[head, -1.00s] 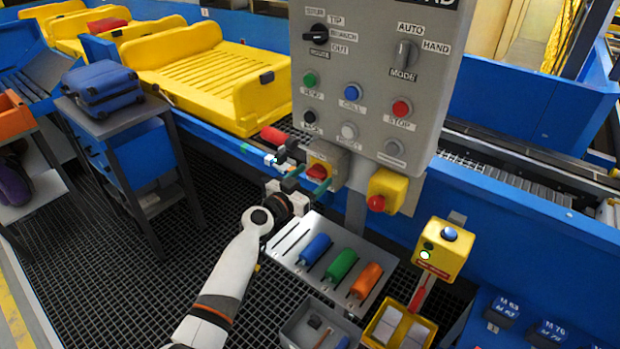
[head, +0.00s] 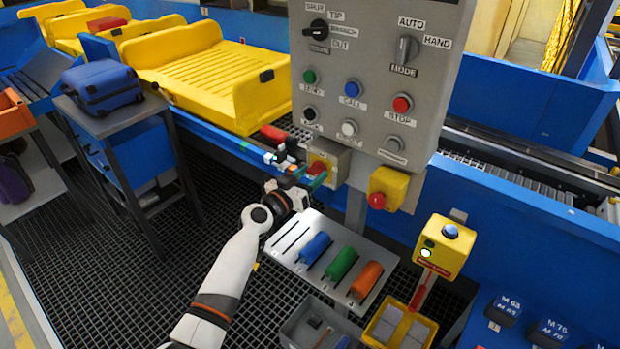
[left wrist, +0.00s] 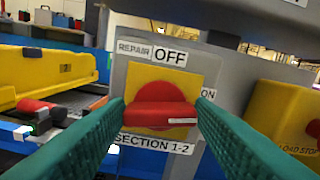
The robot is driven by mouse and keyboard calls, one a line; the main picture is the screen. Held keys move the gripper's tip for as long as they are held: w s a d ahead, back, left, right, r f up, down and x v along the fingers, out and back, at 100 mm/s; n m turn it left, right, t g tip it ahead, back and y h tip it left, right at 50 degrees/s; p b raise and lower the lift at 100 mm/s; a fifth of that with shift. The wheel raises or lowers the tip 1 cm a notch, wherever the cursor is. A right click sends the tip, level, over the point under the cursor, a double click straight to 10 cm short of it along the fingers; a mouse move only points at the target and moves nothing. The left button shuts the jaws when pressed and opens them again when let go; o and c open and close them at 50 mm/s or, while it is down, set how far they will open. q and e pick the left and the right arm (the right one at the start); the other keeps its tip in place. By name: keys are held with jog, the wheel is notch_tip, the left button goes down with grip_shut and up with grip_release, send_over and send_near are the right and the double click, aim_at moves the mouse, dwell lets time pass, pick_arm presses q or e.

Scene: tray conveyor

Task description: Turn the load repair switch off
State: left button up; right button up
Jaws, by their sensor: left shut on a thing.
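The repair switch (head: 315,168) is a red rotary handle on a yellow plate, on a grey box at the lower left of the control panel (head: 376,121). In the left wrist view, the red handle (left wrist: 160,116) lies about level, with a white mark at its right end. Its labels read REPAIR, OFF above, ON at the right and SECTION 1-2 below. My left gripper (head: 307,176) is at the switch; in the left wrist view its green fingers (left wrist: 161,112) stand at both ends of the handle, shut on it. My right gripper is not in view.
A yellow box with a red button (head: 388,189) sits right of the switch. Below is a tray (head: 285,252) with blue, green and orange handles. A yellow signal box (head: 443,246) stands to the right. The conveyor with yellow trays (head: 205,75) runs behind.

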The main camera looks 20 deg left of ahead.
pick_arm(q)
jog(key=n+b, duration=0.1)
jog(key=n, duration=0.2)
jog(key=shift+f+n, duration=0.1)
jog(key=shift+n, duration=0.3)
jog(key=n, duration=0.3)
jog(key=shift+a+n, duration=0.1)
jog(key=shift+n, duration=0.2)
jog(key=n, duration=0.4)
jog(key=shift+f+n+p, duration=0.1)
jog(key=shift+n+p, duration=0.2)
jog(key=shift+n, duration=1.8)
jog(key=o, duration=1)
